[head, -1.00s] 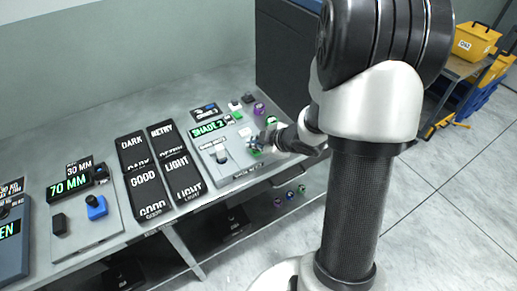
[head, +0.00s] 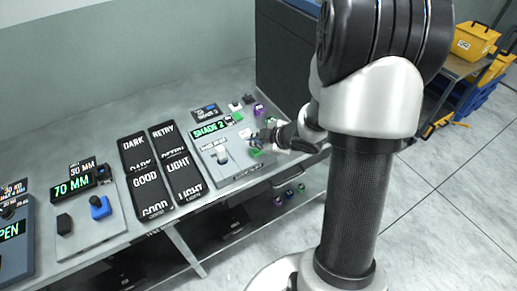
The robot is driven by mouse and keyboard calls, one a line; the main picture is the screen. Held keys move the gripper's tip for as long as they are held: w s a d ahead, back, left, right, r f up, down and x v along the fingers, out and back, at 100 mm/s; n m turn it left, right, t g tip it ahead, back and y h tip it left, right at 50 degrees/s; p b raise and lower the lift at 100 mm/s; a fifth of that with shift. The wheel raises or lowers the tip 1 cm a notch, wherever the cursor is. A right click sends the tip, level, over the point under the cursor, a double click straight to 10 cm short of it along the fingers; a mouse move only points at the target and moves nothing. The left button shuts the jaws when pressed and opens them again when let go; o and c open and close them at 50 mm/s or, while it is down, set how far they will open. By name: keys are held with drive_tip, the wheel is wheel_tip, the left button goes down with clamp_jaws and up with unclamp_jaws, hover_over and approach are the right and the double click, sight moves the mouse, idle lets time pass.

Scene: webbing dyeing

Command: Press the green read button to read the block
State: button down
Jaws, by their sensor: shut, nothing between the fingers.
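A grey reader panel with a green-lit display (head: 209,129) reading "SHADE 2" sits on the bench at the right of the black trays. A green button (head: 257,152) shows at the panel's right side, partly hidden by my gripper. My gripper (head: 256,141) is shut and empty, low over the panel, right at the green button. I cannot tell whether it touches the button. A light block (head: 222,156) stands on the panel, left of the gripper.
Black trays (head: 150,189) labelled DARK, RETRY, GOOD and LIGHT lie left of the panel. Small coloured items (head: 259,109) stand behind the gripper. A dark cabinet (head: 284,58) rises behind.

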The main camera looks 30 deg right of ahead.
sight(257, 152)
drive_tip(key=shift+r+p, duration=2.5)
drive_tip(key=shift+r, duration=0.1)
drive_tip(key=shift+f, duration=0.1)
drive_tip(key=s+r+m+g+h, duration=0.1)
drive_tip(key=s+r+m+h, duration=0.2)
drive_tip(key=r, duration=0.4)
drive_tip(key=s+r+m+h, duration=0.2)
drive_tip(key=s+r+m, duration=0.1)
drive_tip(key=r, duration=0.4)
drive_tip(key=s+a+r+m+g+y, duration=0.1)
drive_tip(key=s+a+r+m, duration=0.1)
drive_tip(key=s+a, duration=0.4)
drive_tip(key=s+a+r+m+g+y, duration=0.1)
drive_tip(key=s+a+r+m+g, duration=0.1)
drive_tip(key=s+a, duration=0.5)
drive_tip(key=s+m, duration=0.1)
drive_tip(key=s, duration=0.5)
drive_tip(key=shift+s+a+m+y, duration=0.15)
drive_tip(key=shift+a+m+y, duration=0.05)
drive_tip(key=shift+m+y, duration=0.2)
